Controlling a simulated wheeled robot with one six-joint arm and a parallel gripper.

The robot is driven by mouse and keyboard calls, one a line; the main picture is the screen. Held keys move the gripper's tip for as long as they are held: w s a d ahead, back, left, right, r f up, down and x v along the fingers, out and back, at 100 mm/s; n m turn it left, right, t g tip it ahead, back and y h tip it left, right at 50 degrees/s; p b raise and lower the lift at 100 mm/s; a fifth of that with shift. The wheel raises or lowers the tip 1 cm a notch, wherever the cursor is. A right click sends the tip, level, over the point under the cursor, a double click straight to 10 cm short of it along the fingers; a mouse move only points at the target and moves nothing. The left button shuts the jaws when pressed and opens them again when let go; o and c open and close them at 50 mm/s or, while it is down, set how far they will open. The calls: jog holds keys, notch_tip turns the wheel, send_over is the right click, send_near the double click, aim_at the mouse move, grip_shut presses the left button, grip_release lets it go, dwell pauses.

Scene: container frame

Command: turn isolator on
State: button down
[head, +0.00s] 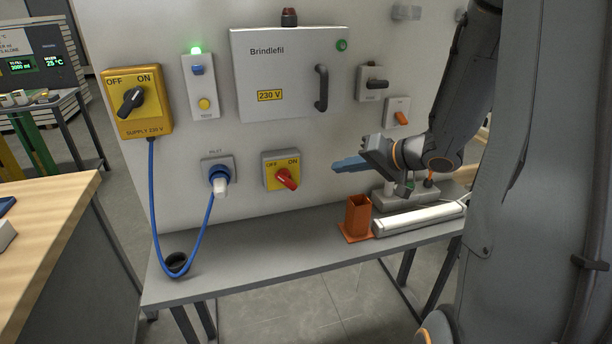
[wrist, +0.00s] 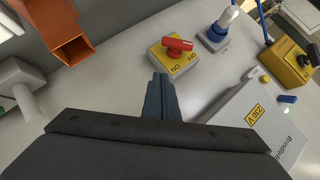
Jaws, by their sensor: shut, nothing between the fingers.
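The isolator (head: 270,183) is a yellow-faced grey box marked OFF and ON, low on the white panel. Its red knob (head: 287,179) slants down to the right in the head view; I cannot tell which setting it is at. In the wrist view the red knob (wrist: 176,44) lies beyond the fingertips, slightly right. My gripper (head: 336,168) is shut and empty, to the right of the isolator and apart from it. The closed fingers also show in the wrist view (wrist: 160,78), pointing towards the isolator.
A yellow supply switch (head: 157,115) with a black knob hangs at left; its blue cable (head: 153,220) loops to the inlet (head: 218,170). The Brindlefil cabinet (head: 275,90) is above the isolator.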

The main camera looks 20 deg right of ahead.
jog(key=shift+s+r+y, duration=0.25)
jog(key=shift+s+y, duration=0.05)
jog(key=p, duration=0.1)
send_near(294, 183)
jog(key=w, duration=0.4)
jog(key=shift+w+a+f+p, duration=0.2)
jog(key=shift+a+f+p, duration=0.35)
jog(key=shift+a+f, duration=0.75)
